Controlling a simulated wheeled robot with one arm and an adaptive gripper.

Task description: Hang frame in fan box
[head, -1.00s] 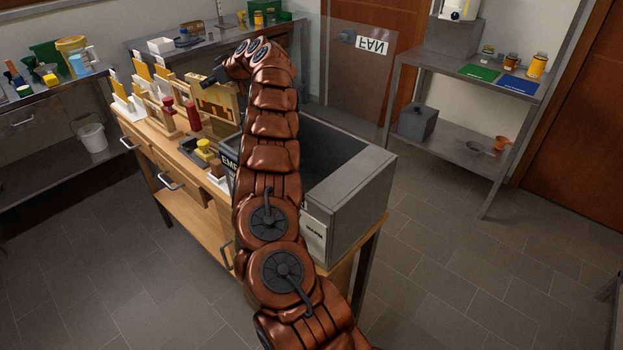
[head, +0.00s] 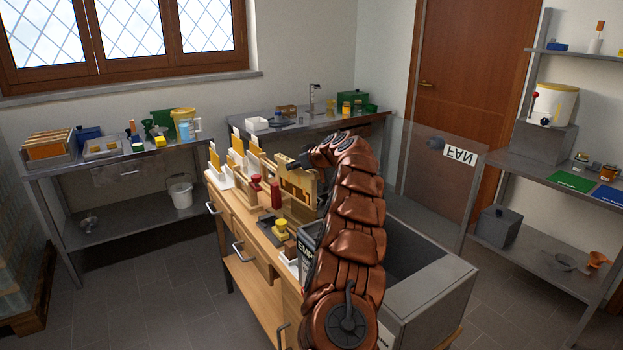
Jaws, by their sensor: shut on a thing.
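A wooden frame with a yellow-brown panel (head: 298,187) stands upright over the bench, just below my gripper (head: 306,162). The gripper is shut on its top edge; the fingertips are small and dark here, partly hidden by my arm. The fan box (head: 432,296) is a grey open-topped box at the right end of the bench. A clear panel with an upside-down FAN label (head: 459,156) stands up at its back. My arm crosses in front of the box and hides its left part and some of its inside.
The wooden bench (head: 262,262) holds red bottles (head: 276,194), a dark tray with a yellow-topped item (head: 280,228) and white-and-yellow holders (head: 222,170). Steel tables stand at left (head: 110,160) and back. A steel shelf (head: 540,170) stands at right. The floor left of the bench is clear.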

